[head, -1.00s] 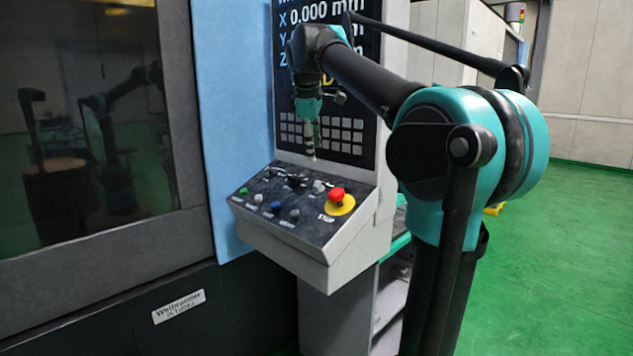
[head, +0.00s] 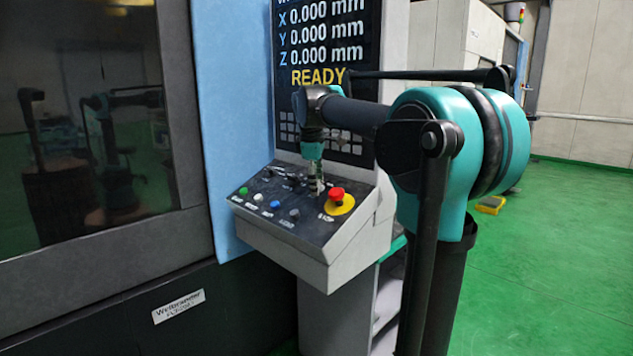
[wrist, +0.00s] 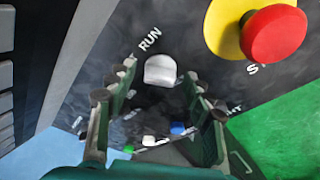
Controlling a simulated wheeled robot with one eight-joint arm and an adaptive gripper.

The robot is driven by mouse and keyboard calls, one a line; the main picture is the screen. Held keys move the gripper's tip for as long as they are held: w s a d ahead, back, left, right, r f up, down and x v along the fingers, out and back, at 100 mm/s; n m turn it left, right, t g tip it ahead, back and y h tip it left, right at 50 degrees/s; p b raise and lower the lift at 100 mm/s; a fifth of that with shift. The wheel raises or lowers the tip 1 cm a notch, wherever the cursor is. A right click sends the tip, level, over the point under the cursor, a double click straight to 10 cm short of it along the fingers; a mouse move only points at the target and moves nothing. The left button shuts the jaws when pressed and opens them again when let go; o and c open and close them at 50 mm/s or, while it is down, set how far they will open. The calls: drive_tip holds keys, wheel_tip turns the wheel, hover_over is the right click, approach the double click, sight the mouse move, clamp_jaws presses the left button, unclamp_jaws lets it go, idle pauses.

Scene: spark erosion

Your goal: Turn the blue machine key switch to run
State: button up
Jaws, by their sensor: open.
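The key switch shows in the wrist view as a light grey knob (wrist: 160,70) beside a printed RUN label. It sits on the dark control panel (head: 310,230) of the blue machine (head: 228,110). My gripper (wrist: 158,82) is open, with one finger on each side of the knob's near side. I cannot tell whether either finger touches it. In the head view my gripper (head: 316,187) points down at the panel, left of the red stop button (head: 337,194), and hides most of the knob.
The red stop button on its yellow disc is close by in the wrist view (wrist: 273,33). Green (head: 243,191), white (head: 258,197) and blue (head: 275,205) buttons lie to the left. The screen (head: 320,40) above reads READY.

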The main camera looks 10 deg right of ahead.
drive_tip(key=shift+c, duration=0.2)
drive_tip(key=c, duration=1.1)
drive_tip(key=shift+m, duration=0.4)
drive_tip(key=m+t, duration=0.1)
drive_tip(key=m, duration=0.4)
drive_tip(key=shift+s+a+h, duration=0.1)
drive_tip(key=shift+h, duration=0.3)
drive_tip(key=m+h, duration=0.1)
drive_tip(key=m, duration=0.5)
drive_tip(key=shift+a+f+t, duration=0.1)
drive_tip(key=shift+t, duration=0.3)
drive_tip(key=o, duration=1.1)
